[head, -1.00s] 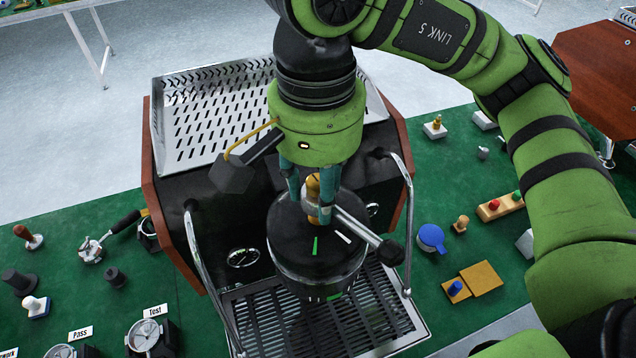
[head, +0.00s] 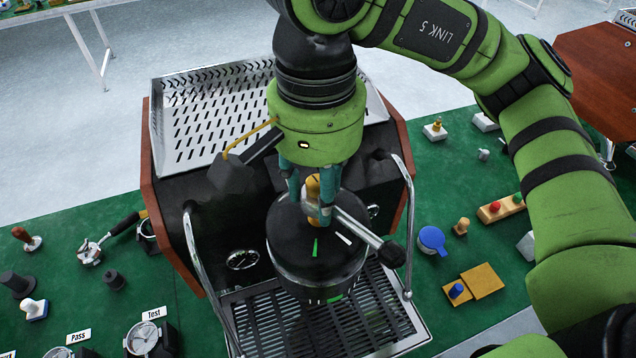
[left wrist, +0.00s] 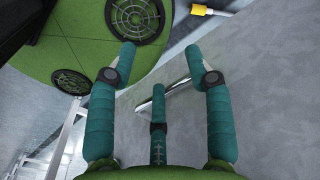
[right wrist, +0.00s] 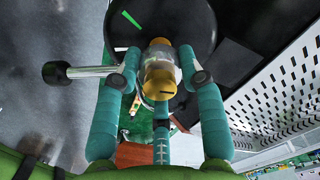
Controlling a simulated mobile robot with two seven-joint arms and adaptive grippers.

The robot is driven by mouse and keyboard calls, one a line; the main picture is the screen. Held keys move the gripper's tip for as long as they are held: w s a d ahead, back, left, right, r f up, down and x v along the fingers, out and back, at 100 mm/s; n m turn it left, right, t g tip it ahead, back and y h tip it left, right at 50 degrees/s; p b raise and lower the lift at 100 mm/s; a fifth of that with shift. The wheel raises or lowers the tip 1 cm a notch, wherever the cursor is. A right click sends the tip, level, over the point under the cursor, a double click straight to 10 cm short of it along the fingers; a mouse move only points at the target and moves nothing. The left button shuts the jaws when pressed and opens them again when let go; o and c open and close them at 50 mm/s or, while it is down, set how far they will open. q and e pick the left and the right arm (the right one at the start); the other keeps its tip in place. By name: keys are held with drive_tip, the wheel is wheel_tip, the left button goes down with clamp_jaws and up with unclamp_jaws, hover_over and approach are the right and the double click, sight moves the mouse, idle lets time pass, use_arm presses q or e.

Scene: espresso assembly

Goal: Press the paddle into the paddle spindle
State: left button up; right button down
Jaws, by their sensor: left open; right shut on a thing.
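The paddle has a wooden, yellow-ended hub and a metal arm (head: 352,225) that ends in a black knob (head: 391,253). My right gripper (head: 312,207) points down from above and is shut on the hub. In the right wrist view the paddle's yellow hub (right wrist: 160,82) sits between the teal fingers, with the metal arm reaching left. The paddle is over the round black group head (head: 317,262) of the espresso machine. The spindle is hidden, so I cannot tell how far the paddle is seated. My left gripper (left wrist: 167,70) is open and empty, over grey floor.
The espresso machine's drip tray (head: 370,318) lies below, with bent metal bars (head: 408,225) at both sides. A perforated top tray (head: 215,115) is behind. Tampers, a portafilter (head: 92,248) and a blue-lidded part (head: 432,239) lie on the green mat.

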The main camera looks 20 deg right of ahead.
idle(0.5)
drive_tip(key=shift+f+b, duration=0.2)
drive_tip(key=shift+b, duration=0.2)
drive_tip(key=shift+f+b, duration=0.3)
drive_tip(key=shift+f+b, duration=0.8)
drive_tip(key=shift+f, duration=0.05)
drive_tip(key=c, duration=0.7)
unclamp_jaws()
drive_tip(key=shift+o, duration=0.2)
wheel_tip(320, 180, up, 12)
drive_tip(key=shift+a, duration=0.1)
